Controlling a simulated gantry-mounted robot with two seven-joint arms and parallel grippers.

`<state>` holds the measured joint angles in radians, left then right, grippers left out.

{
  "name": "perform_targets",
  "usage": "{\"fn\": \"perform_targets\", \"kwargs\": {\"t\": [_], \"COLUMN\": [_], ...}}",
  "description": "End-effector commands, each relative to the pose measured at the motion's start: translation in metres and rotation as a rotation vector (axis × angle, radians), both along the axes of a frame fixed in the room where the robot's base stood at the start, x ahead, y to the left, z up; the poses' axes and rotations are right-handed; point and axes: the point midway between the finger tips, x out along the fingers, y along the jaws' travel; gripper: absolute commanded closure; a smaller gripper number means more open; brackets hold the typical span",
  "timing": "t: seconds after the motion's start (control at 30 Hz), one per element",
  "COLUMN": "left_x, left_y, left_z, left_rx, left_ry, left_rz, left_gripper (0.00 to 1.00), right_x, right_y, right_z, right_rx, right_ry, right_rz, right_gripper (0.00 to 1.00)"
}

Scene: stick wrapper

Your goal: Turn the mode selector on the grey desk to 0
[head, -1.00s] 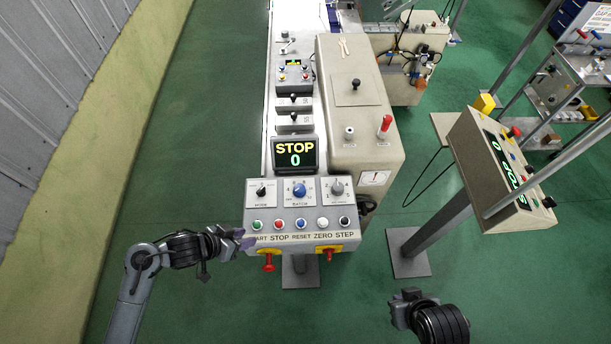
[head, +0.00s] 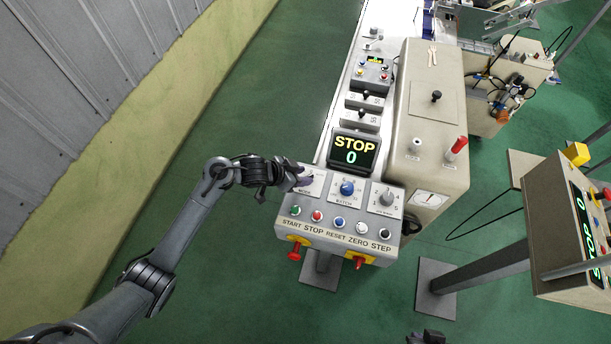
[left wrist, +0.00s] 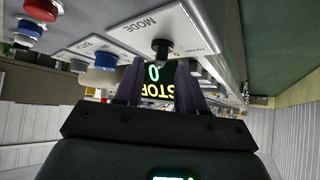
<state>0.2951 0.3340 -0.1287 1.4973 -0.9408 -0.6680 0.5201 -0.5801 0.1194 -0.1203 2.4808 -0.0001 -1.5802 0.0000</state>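The mode selector is a black knob on a white plate marked MODE, on the sloped top of the grey desk (head: 340,212). In the left wrist view the knob (left wrist: 162,48) stands just ahead of my fingertips, roughly between them; I cannot read its setting for sure. In the head view my left gripper (head: 302,182) reaches over the selector plate (head: 314,191) from the left and hides most of the knob. The left wrist view shows my left gripper (left wrist: 158,72) open, with a gap between the dark fingers. My right gripper (head: 427,337) barely shows at the bottom edge.
The blue BATCH knob (head: 347,188) and a grey knob (head: 387,198) sit to the right. Coloured push buttons line the front, with a red knob (head: 294,251) below. A display (head: 353,152) reads STOP 0. A control box on a post (head: 565,230) stands at right.

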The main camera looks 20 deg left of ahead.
Motion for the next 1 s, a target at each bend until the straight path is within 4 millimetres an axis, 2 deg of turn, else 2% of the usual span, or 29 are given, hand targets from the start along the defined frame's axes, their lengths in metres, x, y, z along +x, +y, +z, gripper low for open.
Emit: {"fn": "perform_targets", "kwargs": {"t": [0.2,0.57,0.83,1.0], "left_x": [0.010,0.012,0.012,0.011], "left_y": [-0.008,-0.009,-0.009,-0.009], "left_z": [-0.013,-0.015,-0.015,-0.015], "left_rx": [-0.001,0.000,0.000,0.001], "left_ry": [0.000,0.000,0.000,0.001], "left_rz": [0.001,0.000,0.000,0.006], "left_gripper": [0.61,0.61,1.00,1.00], "right_x": [0.000,0.000,0.000,0.000], "right_y": [0.000,0.000,0.000,0.000], "right_z": [-0.003,-0.003,-0.003,-0.002], "right_rx": [0.000,0.000,0.000,0.000], "right_ry": [0.000,0.001,0.001,0.001], "right_rz": [0.000,0.000,0.000,0.000], "right_gripper": [1.00,1.00,1.00,1.00]}}
